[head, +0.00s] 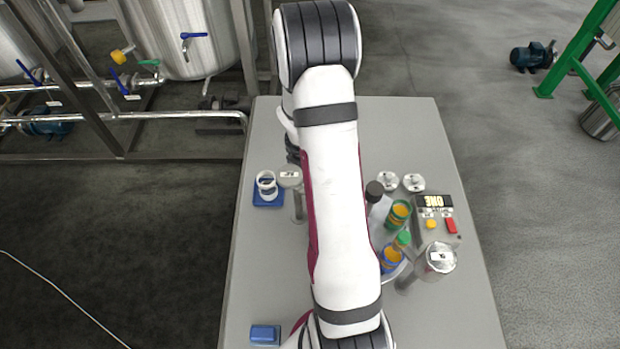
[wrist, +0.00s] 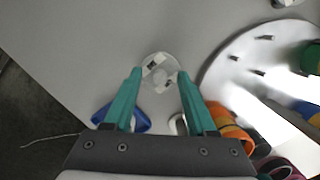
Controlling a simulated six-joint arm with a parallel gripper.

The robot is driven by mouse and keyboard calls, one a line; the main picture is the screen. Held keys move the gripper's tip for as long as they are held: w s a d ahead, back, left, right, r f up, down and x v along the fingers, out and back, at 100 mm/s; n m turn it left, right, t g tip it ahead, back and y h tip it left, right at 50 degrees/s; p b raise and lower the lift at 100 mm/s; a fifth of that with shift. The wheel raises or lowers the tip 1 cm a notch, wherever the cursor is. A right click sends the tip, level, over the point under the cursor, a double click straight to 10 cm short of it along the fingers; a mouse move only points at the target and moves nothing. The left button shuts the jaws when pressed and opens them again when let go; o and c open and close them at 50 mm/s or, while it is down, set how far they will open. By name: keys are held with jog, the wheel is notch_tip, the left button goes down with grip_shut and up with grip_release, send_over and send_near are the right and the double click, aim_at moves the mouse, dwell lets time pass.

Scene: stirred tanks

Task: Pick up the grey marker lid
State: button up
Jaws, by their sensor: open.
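A round grey lid-like disc with a white label and dark mark (wrist: 160,70) lies between my fingertips in the wrist view. In the head view a similar grey labelled disc (head: 290,176) tops an upright post left of my arm; I take it to be the same one. My gripper (wrist: 160,74) is open, its two teal fingers on either side of the disc in the picture. I cannot tell the height gap or whether they touch it. My arm hides the gripper in the head view.
A blue block with white rings (head: 267,189) stands just left of the post. Right of my arm are two pale discs (head: 413,182), orange-filled cups (head: 399,211), a labelled clear cylinder (head: 440,257) and a button box (head: 434,219). A blue block (head: 265,334) lies at front left.

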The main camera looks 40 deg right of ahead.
grip_shut()
jog(key=shift+r, duration=0.1)
jog(key=shift+r, duration=0.25)
jog(key=r, duration=0.4)
jog(key=shift+s+d, duration=0.2)
jog(key=shift+s, duration=0.2)
jog(key=s+d+r+m, duration=0.2)
jog(key=s+r, duration=0.1)
jog(key=s, duration=0.4)
jog(key=s+d+r+m, duration=0.1)
jog(key=s+r+m, duration=0.1)
jog(key=s+r, duration=0.2)
jog(key=s+d+r+m+g, duration=0.1)
jog(key=s+d+r+m, duration=0.1)
jog(key=s, duration=0.8)
jog(key=shift+d+r+m, duration=0.3)
jog(key=shift+r+m, duration=0.1)
jog(key=shift+r, duration=0.5)
